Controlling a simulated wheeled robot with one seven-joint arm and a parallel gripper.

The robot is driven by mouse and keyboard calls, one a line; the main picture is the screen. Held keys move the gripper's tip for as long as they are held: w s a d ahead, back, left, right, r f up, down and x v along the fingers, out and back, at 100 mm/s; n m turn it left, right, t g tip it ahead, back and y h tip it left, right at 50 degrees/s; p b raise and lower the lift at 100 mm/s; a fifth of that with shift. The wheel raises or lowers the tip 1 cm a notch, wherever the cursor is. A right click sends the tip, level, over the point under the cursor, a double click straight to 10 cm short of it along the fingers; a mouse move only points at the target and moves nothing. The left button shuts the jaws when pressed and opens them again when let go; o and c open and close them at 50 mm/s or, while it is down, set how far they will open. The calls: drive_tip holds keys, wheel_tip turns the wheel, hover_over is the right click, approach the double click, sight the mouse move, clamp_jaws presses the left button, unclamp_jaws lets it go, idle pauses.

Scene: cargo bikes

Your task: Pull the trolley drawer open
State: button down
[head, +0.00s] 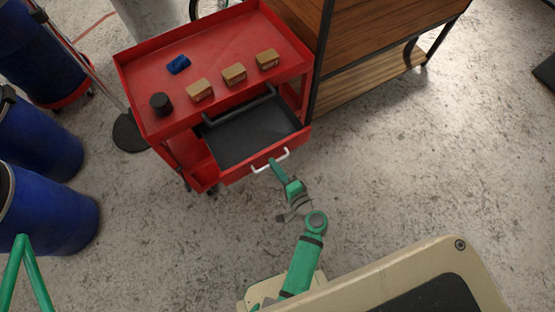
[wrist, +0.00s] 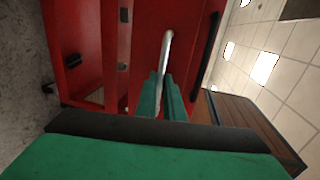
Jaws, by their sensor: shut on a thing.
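The red trolley (head: 135,85) stands at the upper left of the head view. Its drawer (head: 240,172) is pulled out toward me, with its dark inside (head: 245,138) showing and looking empty. A pale bar handle (head: 284,160) is on the drawer's red front. In the wrist view the handle (wrist: 167,45) runs down between my green fingers (wrist: 161,95). The exact contact of the fingertips is hard to make out.
On the trolley's top lie several small brown boxes (head: 234,74), a blue item (head: 178,65) and a black cylinder (head: 160,103). A wooden cabinet (head: 375,40) stands close on the right. Blue barrels (head: 45,208) stand at left. The floor (head: 430,170) in front is clear.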

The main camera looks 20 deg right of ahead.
drive_tip(key=shift+s, duration=0.1)
drive_tip(key=c, duration=1.9)
unclamp_jaws()
drive_tip(key=v, duration=1)
drive_tip(key=shift+s, duration=0.4)
drive_tip(key=shift+w+r, duration=0.1)
